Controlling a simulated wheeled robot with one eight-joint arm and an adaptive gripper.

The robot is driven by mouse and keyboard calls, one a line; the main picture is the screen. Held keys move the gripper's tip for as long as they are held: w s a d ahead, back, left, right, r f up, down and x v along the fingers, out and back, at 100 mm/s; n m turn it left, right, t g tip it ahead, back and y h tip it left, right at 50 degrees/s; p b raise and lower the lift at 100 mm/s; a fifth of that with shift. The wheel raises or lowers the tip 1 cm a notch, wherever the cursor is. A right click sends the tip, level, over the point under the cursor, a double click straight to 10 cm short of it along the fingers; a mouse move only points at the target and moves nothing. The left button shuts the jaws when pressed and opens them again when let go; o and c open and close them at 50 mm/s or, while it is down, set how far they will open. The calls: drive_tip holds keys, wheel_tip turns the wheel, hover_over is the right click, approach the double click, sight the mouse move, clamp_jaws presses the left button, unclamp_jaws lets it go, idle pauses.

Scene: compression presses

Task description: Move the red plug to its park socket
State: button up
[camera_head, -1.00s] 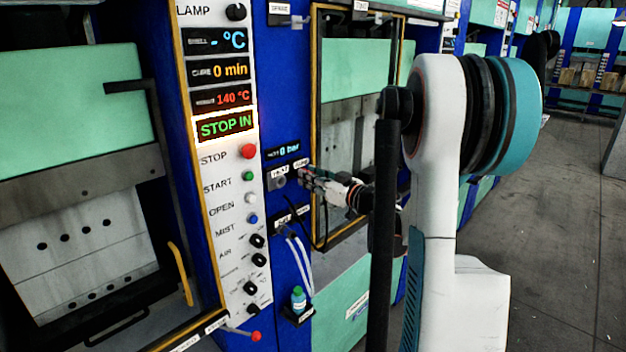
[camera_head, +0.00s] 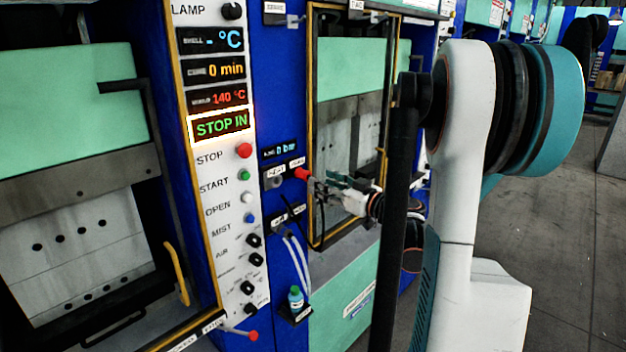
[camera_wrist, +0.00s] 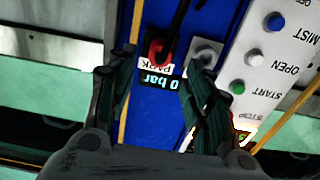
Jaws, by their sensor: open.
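The red plug (camera_head: 302,173) sits at the right-hand socket on the blue panel in the head view. In the wrist view, which is upside down, the red plug (camera_wrist: 157,52) is beside the PARK label (camera_wrist: 155,66), with its black cable leading off the top. A grey socket (camera_head: 273,181) beside it is empty; it also shows in the wrist view (camera_wrist: 205,53). My gripper (camera_head: 322,188) is open, just right of the plug and clear of it. In the wrist view my gripper's fingers (camera_wrist: 147,80) are spread apart with nothing between them.
The control panel (camera_head: 222,190) with buttons and knobs stands left of the sockets. A 0 bar display (camera_wrist: 160,82) is by the sockets. White hoses (camera_head: 298,262) and a small bottle (camera_head: 296,297) are below. A yellow-edged press frame (camera_head: 311,100) is close to my gripper.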

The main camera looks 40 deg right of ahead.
drive_tip(key=s, duration=0.5)
drive_tip(key=shift+d, duration=0.15)
idle(0.3)
